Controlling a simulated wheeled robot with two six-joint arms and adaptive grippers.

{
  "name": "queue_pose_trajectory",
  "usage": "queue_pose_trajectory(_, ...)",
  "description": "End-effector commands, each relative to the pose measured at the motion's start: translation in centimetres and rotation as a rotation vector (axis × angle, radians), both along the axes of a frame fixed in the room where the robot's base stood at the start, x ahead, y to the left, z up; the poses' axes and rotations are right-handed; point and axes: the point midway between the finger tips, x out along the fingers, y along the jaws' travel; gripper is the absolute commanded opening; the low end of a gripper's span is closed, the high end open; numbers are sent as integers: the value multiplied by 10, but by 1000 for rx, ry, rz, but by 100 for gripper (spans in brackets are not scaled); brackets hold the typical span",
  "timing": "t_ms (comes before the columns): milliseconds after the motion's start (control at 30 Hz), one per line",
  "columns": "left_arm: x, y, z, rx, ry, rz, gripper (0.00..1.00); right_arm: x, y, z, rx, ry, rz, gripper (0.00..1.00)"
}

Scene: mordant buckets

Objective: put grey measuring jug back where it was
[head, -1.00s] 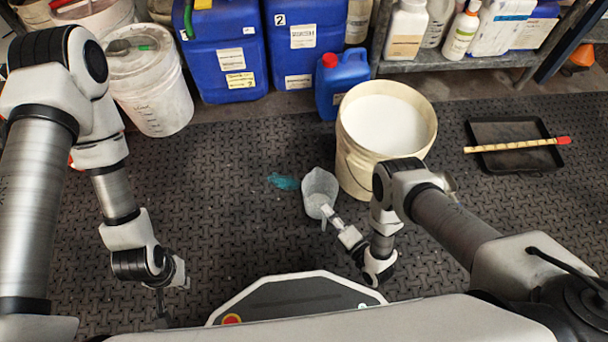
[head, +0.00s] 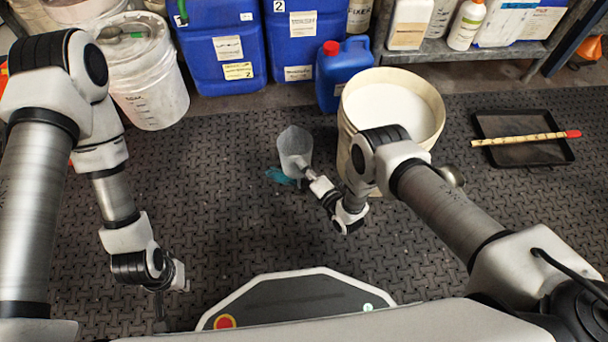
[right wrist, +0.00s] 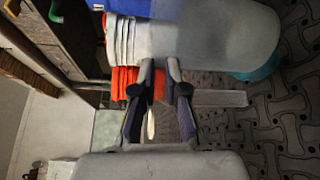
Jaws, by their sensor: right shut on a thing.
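The grey measuring jug (head: 295,146) is in the middle of the head view, left of the large cream bucket. My right gripper (head: 313,178) is shut on the jug from its near side. In the right wrist view the jug (right wrist: 222,40) fills the top, just beyond the fingers (right wrist: 158,85). The jug looks about upright and partly covers a teal patch (head: 279,177) on the mat. I cannot tell whether its base touches the mat. My left gripper (head: 163,308) hangs low at the left; its fingers are too unclear to read.
The cream bucket (head: 347,150) with white contents stands close right of the jug. A small blue canister (head: 333,95) and large blue drums (head: 222,45) stand behind. A black tray (head: 500,125) holds a yellow stick (head: 525,139) at right. The mat (head: 225,215) is clear front left.

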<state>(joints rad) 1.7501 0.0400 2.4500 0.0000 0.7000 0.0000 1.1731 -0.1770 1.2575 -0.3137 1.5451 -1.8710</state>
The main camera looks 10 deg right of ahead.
Motion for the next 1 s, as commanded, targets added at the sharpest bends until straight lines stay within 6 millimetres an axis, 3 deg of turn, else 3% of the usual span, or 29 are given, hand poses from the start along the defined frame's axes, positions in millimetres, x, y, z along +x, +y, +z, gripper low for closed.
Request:
queue_pose_trajectory(33, 0, 0, -8, 0, 0, 0, 0, -2, -1, -11, -1, 3, -1, 0)
queue_pose_trajectory(200, 0, 0, -23, 0, 0, 0, 0, -2, -1, -31, -1, 3, -1, 0)
queue_pose_trajectory(633, 0, 0, -26, 0, 0, 0, 0, -2, -1, -36, -1, 3, -2, 0)
queue_pose_trajectory(700, 0, 0, -25, 0, 0, 0, 0, -3, -1, -36, -2, 7, -2, 33)
queue_pose_trajectory(733, 0, 0, -25, 0, 0, 0, 0, -3, -1, -36, -2, 7, -2, 37)
queue_pose_trajectory(1000, 0, 0, -24, 0, 0, 0, 0, -3, -1, -35, -2, 7, -2, 37)
